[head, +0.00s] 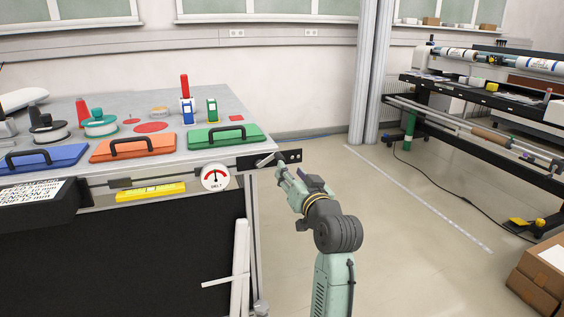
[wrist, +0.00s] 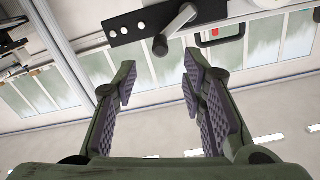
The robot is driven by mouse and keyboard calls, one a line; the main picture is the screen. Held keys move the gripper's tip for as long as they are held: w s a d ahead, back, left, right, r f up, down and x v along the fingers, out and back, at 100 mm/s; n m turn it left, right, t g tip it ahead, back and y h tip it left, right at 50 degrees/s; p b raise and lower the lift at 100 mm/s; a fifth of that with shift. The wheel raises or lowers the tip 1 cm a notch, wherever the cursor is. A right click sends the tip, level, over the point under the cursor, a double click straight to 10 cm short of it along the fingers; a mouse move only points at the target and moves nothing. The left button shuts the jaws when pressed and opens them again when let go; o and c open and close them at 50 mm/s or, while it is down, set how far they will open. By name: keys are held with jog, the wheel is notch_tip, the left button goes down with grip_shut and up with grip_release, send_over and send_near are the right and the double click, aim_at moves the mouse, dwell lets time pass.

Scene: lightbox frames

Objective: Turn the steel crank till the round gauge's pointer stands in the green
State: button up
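The steel crank (head: 267,160) sits on a black plate (head: 290,157) at the right front corner of the bench. In the wrist view the crank (wrist: 178,28) shows as a grey arm with a round dark end. The round gauge (head: 215,178), marked BELT, hangs on the bench front left of the crank. Its face is white with a red arc; the pointer looks roughly upright, and I cannot make out green on it. My gripper (head: 282,172) is just in front of the crank. In the wrist view my gripper (wrist: 158,75) is open and empty, with the crank beyond its fingertips.
Blue, orange (head: 133,147) and green (head: 225,135) handled cases lie along the bench's front. A yellow block (head: 151,192) is below them. A white upright post (head: 240,255) stands below the gauge. Open floor (head: 400,230) lies to the right; cardboard boxes (head: 541,275) are at the far right.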

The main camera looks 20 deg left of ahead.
aim_at(281, 155)
jog(key=p+x, duration=0.2)
jog(key=x, duration=0.7)
jog(key=shift+w+a, duration=0.15)
grip_shut()
